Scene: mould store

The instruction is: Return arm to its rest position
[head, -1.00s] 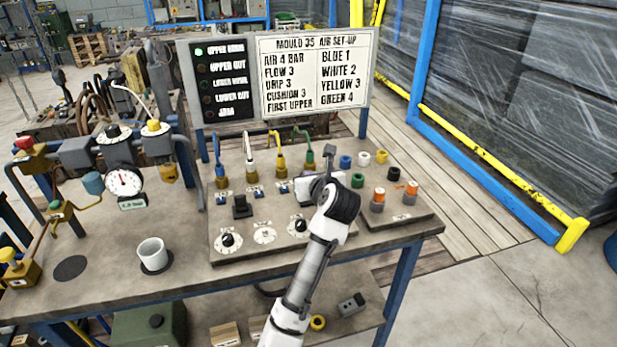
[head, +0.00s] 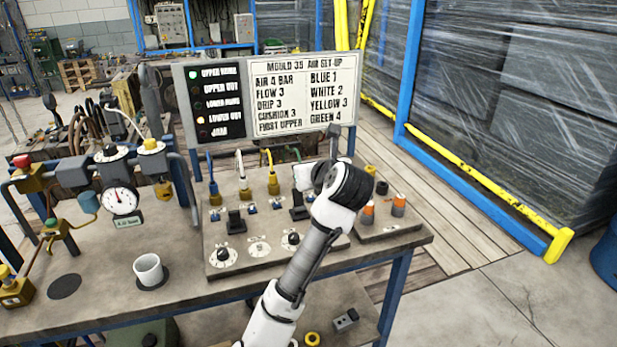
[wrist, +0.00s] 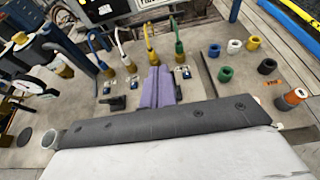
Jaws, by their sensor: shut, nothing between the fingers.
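My gripper (wrist: 158,78) shows in the wrist view as two purple fingers side by side, shut and empty. They extend over the control board, with black levers and hoses around them. In the head view my arm reaches from the bottom middle over the right part of the board (head: 222,262), and its dark joint hides the fingertips. I cannot tell the exact height of the fingers above the board. One black lever (head: 236,220) stands left of the arm, and another (head: 298,207) stands close beside it.
The sign (head: 305,95) stands behind the board. Blue, white and yellow hoses (head: 271,175) rise from it. Loose rings (wrist: 234,47) and orange-topped posts (wrist: 291,98) lie to the right. A white cup (head: 148,270) and gauge (head: 120,200) stand left. Open floor lies right of the bench (head: 110,305).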

